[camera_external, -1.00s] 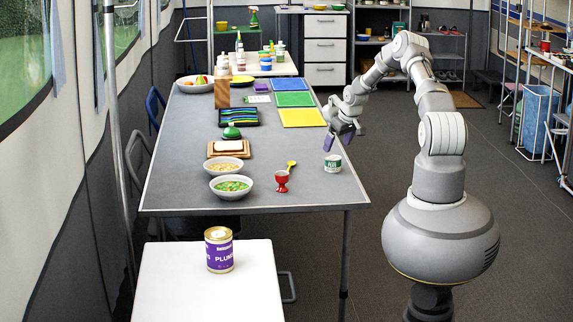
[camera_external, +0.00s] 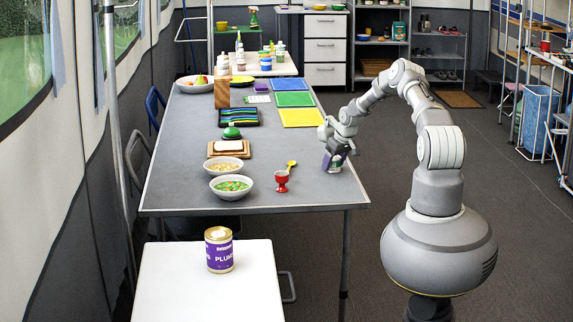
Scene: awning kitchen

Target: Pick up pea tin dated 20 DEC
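A small white and green tin (camera_external: 334,168) stands on the grey table near its right edge. Its label is too small to read, so I cannot tell a date. The gripper covers much of the tin. I cannot tell whether the fingers press on it. A larger tin with a purple label reading "PLUM" (camera_external: 220,252) stands on the white table in front.
A red egg cup (camera_external: 282,182) with a yellow spoon (camera_external: 291,166) stands left of the small tin. Two bowls, one with green food (camera_external: 231,188) and one with pale food (camera_external: 222,165), are further left. A yellow mat (camera_external: 301,117) lies behind.

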